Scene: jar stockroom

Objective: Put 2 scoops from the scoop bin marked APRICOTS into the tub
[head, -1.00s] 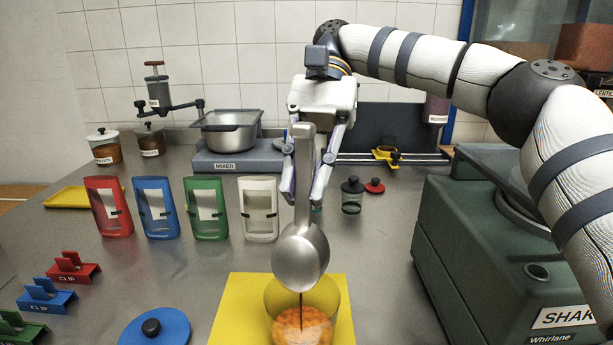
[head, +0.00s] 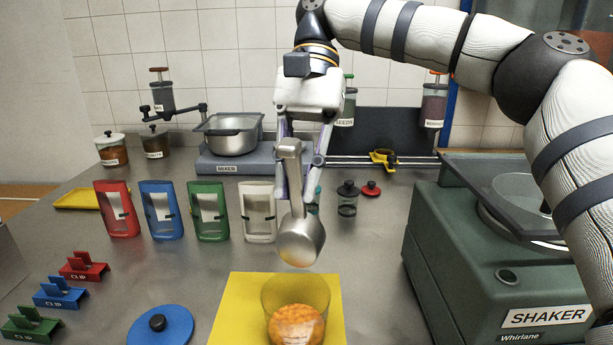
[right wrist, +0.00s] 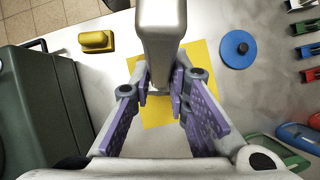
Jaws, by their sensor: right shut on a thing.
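My right gripper (head: 298,188) is shut on the handle of a metal scoop (head: 301,241), which hangs bowl-down. The scoop's grey handle (right wrist: 162,35) also shows in the right wrist view. The bowl is above and apart from the clear tub (head: 317,291), its rounded outside towards me; I cannot see whether anything is in it. The tub holds orange pieces (head: 296,322) and stands on a yellow mat (head: 235,318). No scoop bin marked APRICOTS can be made out. My left gripper is not in view.
A blue lid (head: 172,332) lies left of the mat. Colored frames (head: 159,209) stand behind, clips (head: 60,293) at far left. The mixer (head: 237,160) is at the back, the green shaker (head: 470,270) close at right. Bare counter lies between.

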